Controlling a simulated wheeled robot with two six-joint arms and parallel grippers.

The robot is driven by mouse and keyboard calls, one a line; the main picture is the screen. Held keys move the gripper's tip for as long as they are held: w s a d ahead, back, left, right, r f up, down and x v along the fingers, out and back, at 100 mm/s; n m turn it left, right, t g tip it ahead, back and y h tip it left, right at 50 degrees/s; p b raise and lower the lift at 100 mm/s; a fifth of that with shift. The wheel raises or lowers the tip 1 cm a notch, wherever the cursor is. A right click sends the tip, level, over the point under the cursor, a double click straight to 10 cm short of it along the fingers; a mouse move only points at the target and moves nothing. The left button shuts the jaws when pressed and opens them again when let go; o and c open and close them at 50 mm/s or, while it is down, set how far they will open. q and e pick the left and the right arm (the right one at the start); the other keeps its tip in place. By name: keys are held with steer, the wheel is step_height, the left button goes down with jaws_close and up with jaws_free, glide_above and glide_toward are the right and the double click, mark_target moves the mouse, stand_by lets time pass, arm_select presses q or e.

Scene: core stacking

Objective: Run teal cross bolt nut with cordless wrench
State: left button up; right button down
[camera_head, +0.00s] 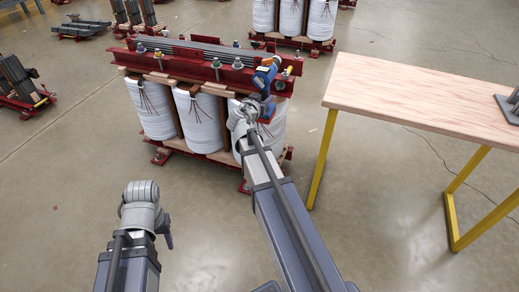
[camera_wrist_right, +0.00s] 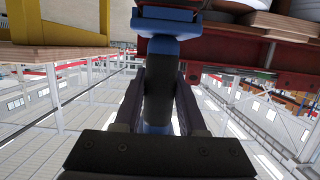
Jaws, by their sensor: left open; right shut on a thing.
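The cordless wrench (camera_head: 265,76), blue with orange and black parts, is at the right end of the red upper clamp beam of the transformer core. My right gripper (camera_head: 250,106) is shut on its grip. In the right wrist view the two fingers (camera_wrist_right: 159,105) stand either side of the dark handle, with the wrench's blue base (camera_wrist_right: 160,46) above. Small coloured nuts sit along the beam, including a greenish one (camera_head: 216,64); I cannot tell which is the teal cross bolt nut, or whether the wrench touches a nut. My left gripper (camera_head: 168,239) is open and empty, low at the left.
The core has a red beam (camera_head: 190,73) over white coils (camera_head: 198,118). A wooden-top table (camera_head: 420,98) with yellow legs stands to the right, with a grey part (camera_head: 508,108) on it. Other cores and racks stand at the back. The floor before the core is clear.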

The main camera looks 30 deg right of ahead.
steer(key=s+a+f+b, duration=0.2)
steer(key=f+b, duration=0.4)
steer(key=f, duration=0.1)
steer(key=s+a+f+b, duration=0.1)
steer(key=f+b, duration=0.5)
steer(key=f, duration=0.1)
steer(key=shift+s+a+b, duration=0.35)
steer(key=shift+a+b, duration=0.05)
steer(key=shift+f, duration=0.1)
steer(key=shift+w+d, duration=1.9)
steer(key=shift+d, duration=0.3)
steer(key=shift+w+d, duration=1.25)
steer(key=shift+d, duration=0.25)
stand_by(2.4)
